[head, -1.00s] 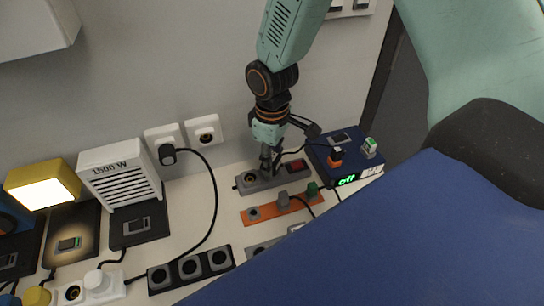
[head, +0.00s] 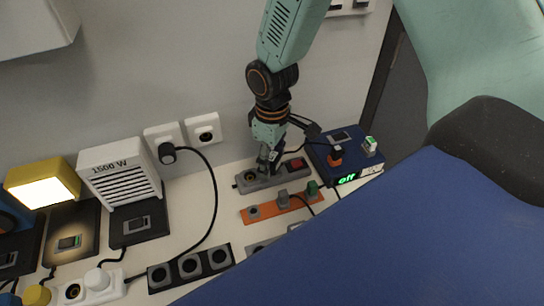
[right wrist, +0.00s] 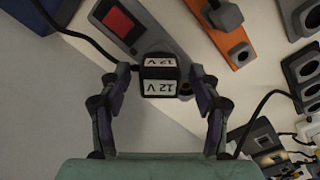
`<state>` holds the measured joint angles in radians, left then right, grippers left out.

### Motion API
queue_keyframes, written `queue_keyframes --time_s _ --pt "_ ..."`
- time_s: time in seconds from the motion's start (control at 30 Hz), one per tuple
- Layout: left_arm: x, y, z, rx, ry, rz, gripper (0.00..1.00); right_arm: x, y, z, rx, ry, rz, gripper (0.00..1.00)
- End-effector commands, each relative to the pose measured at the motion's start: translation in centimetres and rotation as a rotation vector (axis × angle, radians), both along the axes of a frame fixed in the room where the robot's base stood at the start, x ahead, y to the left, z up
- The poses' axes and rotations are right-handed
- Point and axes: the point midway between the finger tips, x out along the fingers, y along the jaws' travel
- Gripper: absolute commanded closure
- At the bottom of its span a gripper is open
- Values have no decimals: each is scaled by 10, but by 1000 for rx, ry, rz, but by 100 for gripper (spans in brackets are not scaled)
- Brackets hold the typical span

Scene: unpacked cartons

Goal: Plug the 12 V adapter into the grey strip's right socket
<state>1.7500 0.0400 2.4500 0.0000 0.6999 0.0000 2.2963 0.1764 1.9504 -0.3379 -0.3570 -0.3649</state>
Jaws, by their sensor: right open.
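The 12 V adapter (right wrist: 160,76) is a dark block with two white "12 V" labels. In the right wrist view it stands on the grey strip (right wrist: 147,38), between the red switch and a free round socket, at the place of the right socket. Whether it is fully seated is hidden. My right gripper (right wrist: 157,82) is open, its fingers on either side of the adapter with gaps. In the head view my right gripper (head: 266,164) is low over the grey strip (head: 262,184), largely hiding the adapter. My left gripper is not in view.
An orange strip (head: 265,211) with a grey and a green plug lies in front. A blue box (head: 352,165) reading "off" stands at right. A black strip (head: 175,284) is nearer. The wall is close behind. A dark cable (right wrist: 85,40) runs from the adapter.

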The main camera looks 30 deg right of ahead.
Motion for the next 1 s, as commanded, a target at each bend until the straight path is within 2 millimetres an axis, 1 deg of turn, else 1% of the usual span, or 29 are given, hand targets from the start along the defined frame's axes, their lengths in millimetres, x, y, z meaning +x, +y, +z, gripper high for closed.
queue_keyframes --time_s 0.07,0.17,0.27,0.4,0.6,0.7,0.8,1.0 --pt "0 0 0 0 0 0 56 1 0 4 0 -2 0 37" --pt "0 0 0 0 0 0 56 1 0 16 1 -3 -1 37" --pt "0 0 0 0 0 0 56 1 0 35 1 -5 -1 37" --pt "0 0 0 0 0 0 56 1 0 66 1 -7 0 37" --pt "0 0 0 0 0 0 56 0 0 100 1 -3 0 37" --pt "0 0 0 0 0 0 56 0 0 111 0 -2 1 37" --pt "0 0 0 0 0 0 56 0 0 118 0 -2 0 37" --pt "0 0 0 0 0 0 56 0 0 120 0 0 0 37"
